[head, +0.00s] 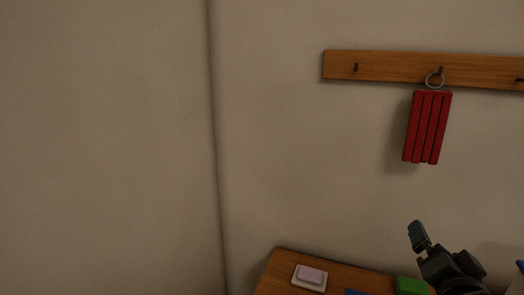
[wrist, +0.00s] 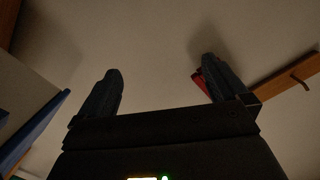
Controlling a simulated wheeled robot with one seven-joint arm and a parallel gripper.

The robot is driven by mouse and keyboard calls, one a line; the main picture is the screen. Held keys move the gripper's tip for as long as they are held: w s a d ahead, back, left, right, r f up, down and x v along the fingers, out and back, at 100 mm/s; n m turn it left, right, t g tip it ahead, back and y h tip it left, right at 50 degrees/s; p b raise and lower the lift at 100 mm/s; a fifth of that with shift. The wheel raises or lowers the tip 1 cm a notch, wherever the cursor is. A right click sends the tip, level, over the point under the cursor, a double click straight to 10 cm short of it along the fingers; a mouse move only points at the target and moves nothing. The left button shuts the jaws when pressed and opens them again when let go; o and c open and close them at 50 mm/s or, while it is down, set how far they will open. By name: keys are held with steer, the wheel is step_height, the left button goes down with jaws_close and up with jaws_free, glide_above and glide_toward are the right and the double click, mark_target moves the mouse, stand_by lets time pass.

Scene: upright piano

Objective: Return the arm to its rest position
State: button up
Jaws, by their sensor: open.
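My gripper (head: 416,236) is at the lower right of the head view, in front of the wall and just above the wooden surface. In the wrist view my gripper (wrist: 160,88) has its two dark fingers wide apart with nothing between them. Beyond them is bare wall. The rest of my arm is mostly cut off by the lower edge of the head view.
A wooden rail (head: 390,68) with pegs holds a red ribbed object (head: 427,127) by a ring, above my gripper. The left wall is bare.

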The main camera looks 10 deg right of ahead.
steer(key=s+a+f+n+t+y, duration=0.1)
steer(key=s+a+f+n+y, duration=0.5)
steer(key=s, duration=0.4)
steer(key=s+a+n+y, duration=0.1)
steer(key=s+a, duration=0.3)
steer(key=s, duration=0.4)
steer(key=s+a+n+y, duration=0.1)
steer(key=s+a+n, duration=0.2)
steer(key=s+a, duration=0.2)
steer(key=s+a+n+y, duration=0.1)
steer(key=s+a+n, duration=0.2)
steer(key=s, duration=0.8)
steer(key=shift+a+r, duration=0.35)
steer(key=shift+a, duration=0.9)
